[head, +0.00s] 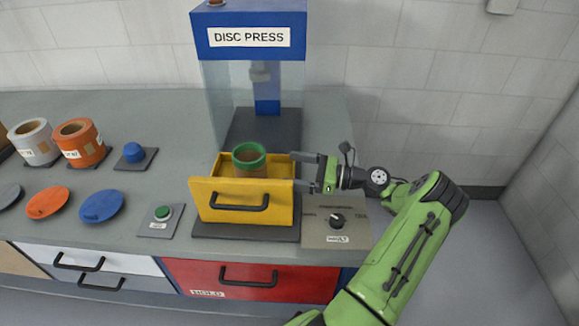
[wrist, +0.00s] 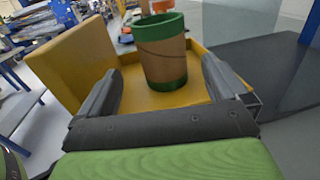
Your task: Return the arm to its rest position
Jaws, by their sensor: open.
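My gripper (head: 298,172) is at the right side of the yellow drawer (head: 242,216) of the disc press, with its fingers pointing left. In the wrist view my gripper (wrist: 160,80) is open, its two dark fingers apart with nothing between their pads. A brown roller with green ends (head: 250,163) stands upright in the yellow drawer. In the wrist view the roller (wrist: 163,55) stands just ahead of the fingers, apart from them. My green arm extends from the lower right of the head view to the gripper.
The blue disc press (head: 249,37) stands behind the drawer. A knob panel (head: 337,230) lies below my gripper, and a green button (head: 162,213) is left of the drawer. White (head: 34,141) and orange (head: 82,143) rollers stand at left. Free space lies right of the bench.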

